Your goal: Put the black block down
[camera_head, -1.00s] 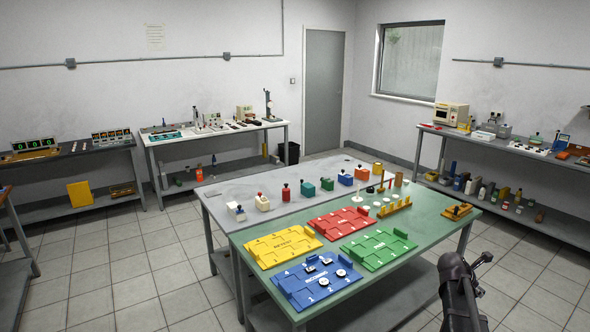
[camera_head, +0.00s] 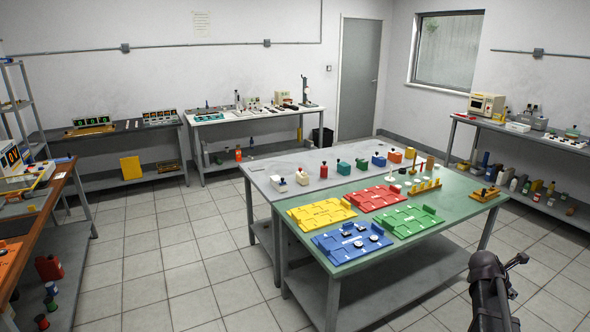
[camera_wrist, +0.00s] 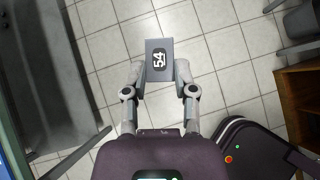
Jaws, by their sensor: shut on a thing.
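My gripper (camera_wrist: 161,82) is shut on a block (camera_wrist: 154,47) in the wrist view, with one finger on each side of it. The block looks dark grey and bears a black label with white characters that look like 54. It is held over the tiled floor, with no surface touching it that I can see. In the head view my fingers and the block are out of sight.
A green-topped table (camera_head: 358,246) holds yellow, red, blue and green trays. A grey table (camera_head: 262,177) behind it bears several small coloured blocks. A wooden-topped bench (camera_head: 52,195) stands at the left. Tiled floor (camera_head: 200,265) lies open between them.

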